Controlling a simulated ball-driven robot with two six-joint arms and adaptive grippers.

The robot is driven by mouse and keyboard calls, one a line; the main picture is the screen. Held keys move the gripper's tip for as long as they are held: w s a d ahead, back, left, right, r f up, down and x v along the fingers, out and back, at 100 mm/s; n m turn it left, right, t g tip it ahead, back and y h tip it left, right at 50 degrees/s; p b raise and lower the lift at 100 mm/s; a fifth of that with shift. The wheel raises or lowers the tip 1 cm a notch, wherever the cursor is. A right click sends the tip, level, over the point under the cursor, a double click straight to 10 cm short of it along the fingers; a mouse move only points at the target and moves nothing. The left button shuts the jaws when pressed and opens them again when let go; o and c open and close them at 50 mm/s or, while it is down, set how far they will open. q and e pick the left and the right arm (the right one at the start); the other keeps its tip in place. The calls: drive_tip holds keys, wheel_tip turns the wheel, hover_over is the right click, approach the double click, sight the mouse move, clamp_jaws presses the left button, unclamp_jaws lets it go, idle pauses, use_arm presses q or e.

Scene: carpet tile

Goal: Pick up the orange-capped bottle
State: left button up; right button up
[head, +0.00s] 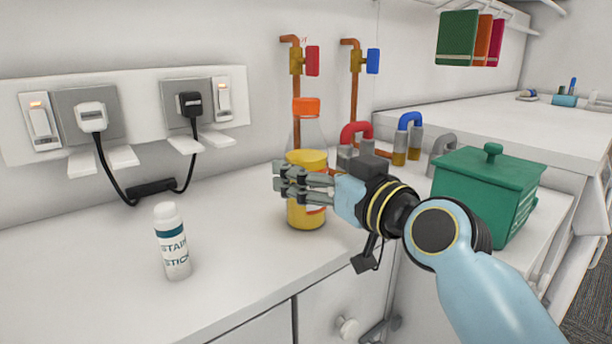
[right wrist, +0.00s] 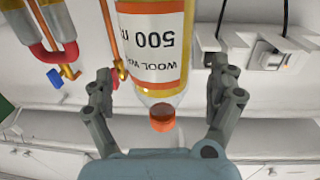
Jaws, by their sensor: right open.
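The orange-capped bottle (head: 307,160) stands upright on the white counter, with an orange cap, a clear neck and a yellow lower part. My right gripper (head: 279,181) is in front of its lower half in the head view and hides part of it. In the right wrist view the bottle (right wrist: 152,45) appears upside down, its label reading "500" and "WOOL". There my right gripper (right wrist: 160,82) is open, with a finger on either side of the bottle and visible gaps. My left gripper is not in view.
A white stain stick (head: 172,242) stands left on the counter (head: 105,285). Sockets with plugged cables (head: 125,115) are on the wall behind. Copper pipes with red and blue valves (head: 372,61) rise behind the bottle. A green lidded box (head: 485,190) stands right, near my right arm.

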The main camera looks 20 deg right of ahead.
drive_tip(key=x, duration=0.2)
drive_tip(key=shift+w+f, duration=0.1)
drive_tip(key=shift+w, duration=0.3)
drive_tip(key=c, duration=1.7)
